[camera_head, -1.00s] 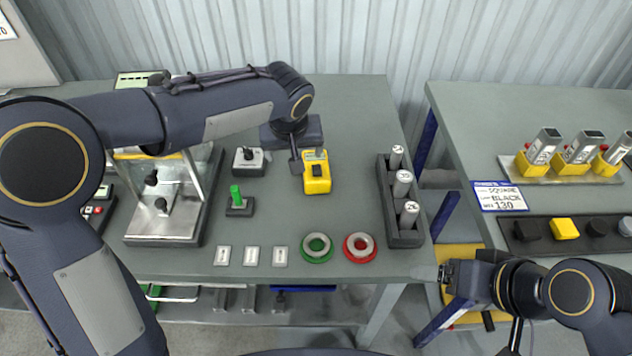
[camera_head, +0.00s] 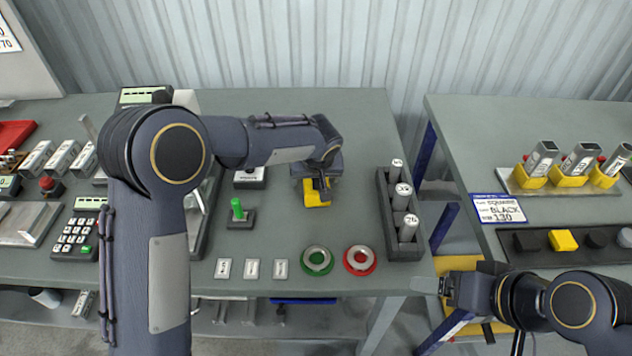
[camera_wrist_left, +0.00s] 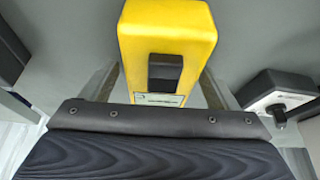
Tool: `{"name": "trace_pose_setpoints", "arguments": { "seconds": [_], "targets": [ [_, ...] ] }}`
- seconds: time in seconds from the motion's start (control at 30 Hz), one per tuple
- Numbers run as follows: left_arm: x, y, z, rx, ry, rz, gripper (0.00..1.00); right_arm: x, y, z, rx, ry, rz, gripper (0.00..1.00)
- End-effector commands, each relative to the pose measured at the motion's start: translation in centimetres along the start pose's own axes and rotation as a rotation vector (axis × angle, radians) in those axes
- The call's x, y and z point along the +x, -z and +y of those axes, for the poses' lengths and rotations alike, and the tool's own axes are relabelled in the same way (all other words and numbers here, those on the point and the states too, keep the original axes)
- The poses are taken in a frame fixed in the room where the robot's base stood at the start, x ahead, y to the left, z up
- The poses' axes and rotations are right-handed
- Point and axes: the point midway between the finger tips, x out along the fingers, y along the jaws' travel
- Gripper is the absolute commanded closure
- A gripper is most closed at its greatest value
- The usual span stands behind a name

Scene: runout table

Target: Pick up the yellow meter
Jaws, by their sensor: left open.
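The yellow meter (camera_head: 315,197) lies on the left table toward its right half, partly hidden by my left gripper (camera_head: 318,186) above it. In the left wrist view the yellow meter (camera_wrist_left: 167,40) shows its black part and a pale label, and stands between the two fingers of my left gripper (camera_wrist_left: 162,85). The fingers are apart, one on each side of the meter; whether they touch it cannot be told. My right gripper (camera_head: 446,286) is at the gap between the two tables, far from the meter; its jaws are too small to tell.
A black rack (camera_head: 402,222) with several grey cylinders stands right of the meter. A green ring (camera_head: 317,261) and a red ring (camera_head: 360,260) lie in front. A green-handled switch (camera_head: 237,212) is left. A dark-knobbed device (camera_wrist_left: 280,95) shows beside the meter.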

Motion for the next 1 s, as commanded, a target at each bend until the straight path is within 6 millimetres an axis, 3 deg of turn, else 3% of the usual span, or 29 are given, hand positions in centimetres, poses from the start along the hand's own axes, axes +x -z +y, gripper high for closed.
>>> {"name": "trace_pose_setpoints", "arguments": {
  "seconds": [0.1,0.57,0.83,1.0],
  "targets": [
    [0.0,0.0,0.0,0.0,0.0,0.001,0.18,0.0,0.0,0.0,0.0,0.0,0.0,0.18],
    [-0.1,0.1,0.0,0.0,-0.001,0.002,0.77,0.0,0.0,0.0,0.0,0.0,0.0,0.18],
    [-0.4,0.2,0.0,0.0,-0.002,0.003,0.77,0.1,0.0,0.0,0.0,0.0,0.0,0.18],
    [-1.8,0.8,0.1,-0.002,-0.003,0.006,0.77,0.2,-0.1,0.1,0.0,0.0,0.0,0.18]
  ]
}}
